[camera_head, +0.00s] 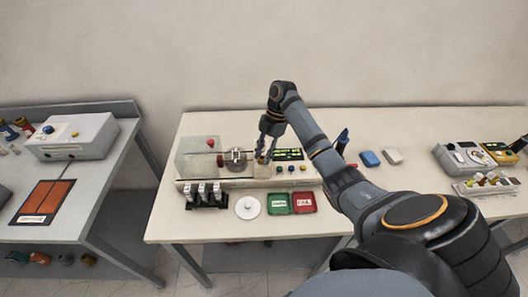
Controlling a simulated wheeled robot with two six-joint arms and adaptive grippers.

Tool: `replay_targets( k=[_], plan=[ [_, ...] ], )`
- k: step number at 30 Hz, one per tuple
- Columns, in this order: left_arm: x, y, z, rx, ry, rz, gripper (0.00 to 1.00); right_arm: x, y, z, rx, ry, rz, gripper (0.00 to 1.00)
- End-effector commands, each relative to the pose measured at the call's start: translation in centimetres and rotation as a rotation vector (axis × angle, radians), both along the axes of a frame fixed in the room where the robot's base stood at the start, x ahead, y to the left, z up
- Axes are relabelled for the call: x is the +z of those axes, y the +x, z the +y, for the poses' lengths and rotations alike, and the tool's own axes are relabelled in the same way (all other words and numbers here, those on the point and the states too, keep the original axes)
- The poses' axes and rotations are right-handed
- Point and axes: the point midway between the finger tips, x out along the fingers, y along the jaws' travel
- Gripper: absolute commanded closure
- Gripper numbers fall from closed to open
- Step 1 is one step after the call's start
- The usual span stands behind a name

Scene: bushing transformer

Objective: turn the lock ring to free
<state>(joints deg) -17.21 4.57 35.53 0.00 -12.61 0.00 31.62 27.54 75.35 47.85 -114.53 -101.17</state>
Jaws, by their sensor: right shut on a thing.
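A round metal ring-shaped part (236,157), probably the lock ring, sits on the test station (225,183) at the middle of the main table, beside a clear box (196,162). My right gripper (264,157) points down just right of this part, in front of the display panel. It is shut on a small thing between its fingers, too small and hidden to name. A gap shows between the gripper and the round part. The ring's marks and turn position are too small to read. My left gripper is not in view.
A rack with metal parts (206,194), a white disc (248,207), a green tray (278,203) and a red tray (304,202) stand in front of the station. Blue (370,158) and white (393,156) blocks lie right of my arm. A side table (60,200) stands left.

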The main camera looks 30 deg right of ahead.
Motion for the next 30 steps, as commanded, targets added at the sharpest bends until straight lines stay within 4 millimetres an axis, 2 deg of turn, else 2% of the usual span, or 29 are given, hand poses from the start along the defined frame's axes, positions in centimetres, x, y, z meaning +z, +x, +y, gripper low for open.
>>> replay_targets(
  k=[17,18,22,30],
  plan=[
    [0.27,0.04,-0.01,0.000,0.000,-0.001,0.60,-0.03,0.02,0.01,0.029,0.000,0.000,1.00],
    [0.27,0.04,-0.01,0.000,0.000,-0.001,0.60,-0.03,0.02,0.01,0.029,0.000,0.000,0.69],
    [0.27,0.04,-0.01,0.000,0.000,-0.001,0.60,-0.03,0.02,0.01,0.029,0.000,0.000,0.51],
    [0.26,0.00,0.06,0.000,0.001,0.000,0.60,-0.02,0.01,0.00,0.028,0.000,0.000,0.50]
  ],
)
